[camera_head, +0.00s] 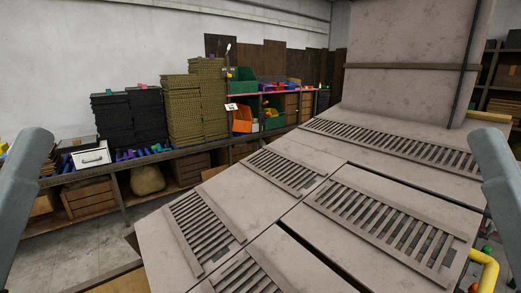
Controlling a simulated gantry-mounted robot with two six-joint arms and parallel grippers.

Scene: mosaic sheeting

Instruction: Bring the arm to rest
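A grey-blue link of my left arm (22,195) stands at the left edge, leaning slightly right, with its rounded top in view. A matching link of my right arm (503,190) stands at the right edge, leaning left. Neither gripper shows, so I cannot tell what they hold or whether they are open. Nothing touches the visible parts of either arm.
A large grey surface with slotted grates (385,222) fills the middle and right, with a tall grey block (408,75) behind. A workbench along the wall carries black stacks (130,118), olive stacks (195,108) and bins. A yellow rail (487,268) is at lower right.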

